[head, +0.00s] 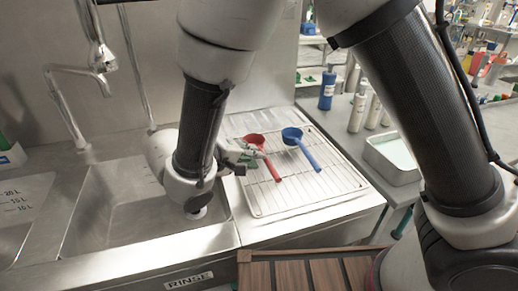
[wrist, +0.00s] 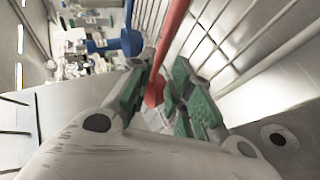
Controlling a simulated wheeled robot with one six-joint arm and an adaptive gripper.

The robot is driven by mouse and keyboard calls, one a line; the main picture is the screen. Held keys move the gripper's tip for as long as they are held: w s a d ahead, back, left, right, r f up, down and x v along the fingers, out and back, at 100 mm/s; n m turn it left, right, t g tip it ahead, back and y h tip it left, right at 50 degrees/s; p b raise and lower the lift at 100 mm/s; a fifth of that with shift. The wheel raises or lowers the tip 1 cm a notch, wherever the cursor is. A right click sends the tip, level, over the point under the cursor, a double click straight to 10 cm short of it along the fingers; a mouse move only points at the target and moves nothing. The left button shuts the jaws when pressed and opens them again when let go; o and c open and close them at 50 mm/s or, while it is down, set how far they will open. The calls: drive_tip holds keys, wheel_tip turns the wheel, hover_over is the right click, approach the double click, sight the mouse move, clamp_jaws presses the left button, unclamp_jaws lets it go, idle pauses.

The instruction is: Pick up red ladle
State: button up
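The red ladle (head: 267,158) lies on the wire rack (head: 318,195), its bowl toward the back and its handle slanting down to the right. My gripper (head: 246,158) is at the ladle's left side, low over the rack. In the wrist view, my gripper's green-padded fingers (wrist: 165,75) stand apart, open. A red part of the ladle (wrist: 154,90) shows between them, with a red strip running up past the fingertips. Whether either finger touches the ladle is not clear. Part of the ladle is hidden by the fingers.
A blue ladle (head: 303,150) lies on the rack just right of the red one. It also shows in the wrist view (wrist: 130,41). The metal sink (head: 125,215) is to the left. Bottles (head: 358,110) and a metal tray (head: 392,160) stand at right.

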drive_tip(key=x, duration=0.6)
drive_tip(key=shift+d, duration=0.1)
clamp_jaws()
